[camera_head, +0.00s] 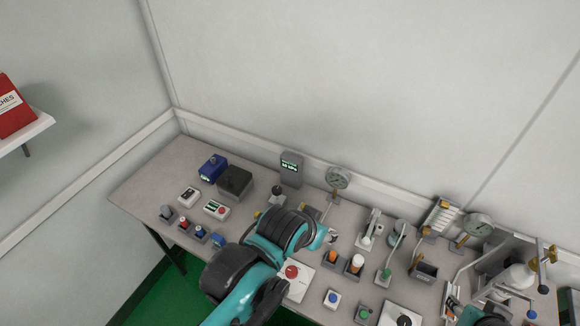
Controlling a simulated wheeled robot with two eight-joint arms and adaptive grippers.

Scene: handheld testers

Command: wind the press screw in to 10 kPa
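A grey box with a lit green display (290,167) stands at the back of the bench; its text is too small to read surely. A round dial gauge (338,177) stands right of it, and another dial gauge (478,225) stands further right. Their needles are not readable. I cannot surely pick out the press screw; it may be among the fittings by a gauge or hidden behind my arm. My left arm reaches over the bench middle, its gripper (331,237) near small fittings below the first gauge, fingers unclear. My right arm shows only partly at the bottom right edge, its gripper unclear.
Blue box (213,168), black box (235,183) and several small testers stand on the bench's (150,180) left. A red-button panel (292,279) lies beside my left arm. Levers, a white bottle (517,277) and metal fittings crowd the right. A wall shelf (28,131) holds a red box.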

